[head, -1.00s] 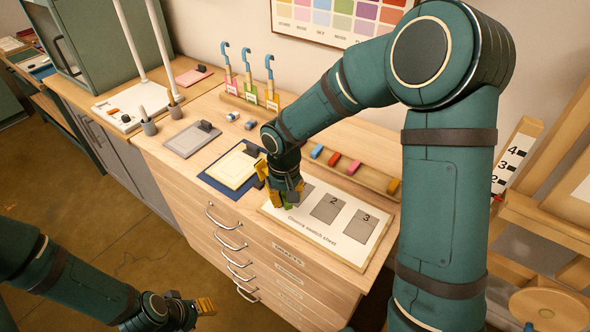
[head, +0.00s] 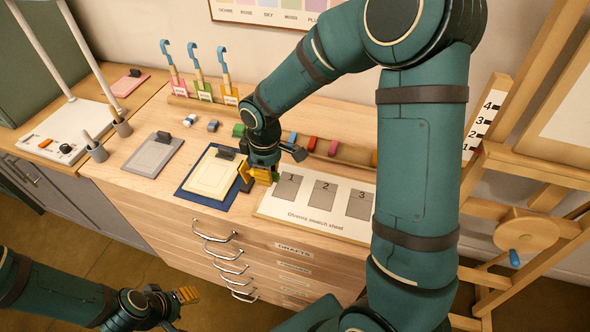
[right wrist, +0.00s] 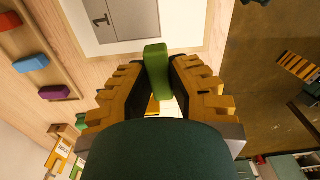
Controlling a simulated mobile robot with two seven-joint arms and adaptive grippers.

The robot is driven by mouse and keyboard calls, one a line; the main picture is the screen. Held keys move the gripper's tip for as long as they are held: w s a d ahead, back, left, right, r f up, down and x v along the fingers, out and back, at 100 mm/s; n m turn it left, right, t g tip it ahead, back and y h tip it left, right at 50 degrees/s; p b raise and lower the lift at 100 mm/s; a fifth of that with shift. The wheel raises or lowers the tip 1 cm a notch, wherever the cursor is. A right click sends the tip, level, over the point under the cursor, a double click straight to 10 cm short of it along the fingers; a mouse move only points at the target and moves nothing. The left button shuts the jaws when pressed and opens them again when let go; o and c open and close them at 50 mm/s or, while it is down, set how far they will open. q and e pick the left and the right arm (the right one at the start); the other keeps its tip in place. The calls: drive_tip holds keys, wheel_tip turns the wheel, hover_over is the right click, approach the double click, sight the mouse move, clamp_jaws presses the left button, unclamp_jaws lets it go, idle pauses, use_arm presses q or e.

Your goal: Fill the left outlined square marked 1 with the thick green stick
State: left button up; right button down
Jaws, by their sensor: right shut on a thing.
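My right gripper (head: 262,176) is shut on the green stick (right wrist: 157,72), which juts out between its ridged orange fingers in the right wrist view. The gripper is at the left end of the white swatch sheet (head: 315,216), just left of square 1 (head: 289,188). Square 1 looks plain grey; it also shows in the right wrist view (right wrist: 130,20), beyond the stick's tip. I cannot tell whether the stick touches the sheet. My left gripper (head: 187,295) is low at the left, away from the table; its opening is unclear.
A stick rack (head: 350,152) with coloured sticks runs behind the sheet. A cream pad on a blue mat (head: 183,190) lies close left of the right gripper. A grey pad (head: 152,156) lies farther left. Hooked tools (head: 196,75) stand at the back.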

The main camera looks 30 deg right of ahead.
sight(295, 192)
drive_tip(key=d+n, duration=0.1)
drive_tip(key=n, duration=0.1)
drive_tip(key=s+d+n, duration=0.1)
drive_tip(key=n, duration=0.2)
drive_tip(key=d+n, duration=0.1)
drive_tip(key=n, duration=0.1)
drive_tip(key=shift+s+f+n, duration=0.1)
drive_tip(key=shift+s+n, duration=0.1)
drive_tip(key=shift+n, duration=0.2)
drive_tip(key=n, duration=0.1)
drive_tip(key=d+n, duration=0.1)
drive_tip(key=n, duration=0.2)
drive_tip(key=shift+s+d, duration=0.25)
drive_tip(key=shift+s, duration=0.05)
drive_tip(key=n, duration=0.1)
drive_tip(key=d+n, duration=0.1)
drive_tip(key=n, duration=0.1)
drive_tip(key=s+n, duration=0.1)
drive_tip(key=n, duration=0.1)
drive_tip(key=shift+d, duration=0.35)
drive_tip(key=shift+f+b, duration=2.65)
drive_tip(key=shift+b, duration=0.1)
drive_tip(key=shift+f+b, duration=0.5)
drive_tip(key=shift+f, duration=0.4)
drive_tip(key=shift+w, duration=0.1)
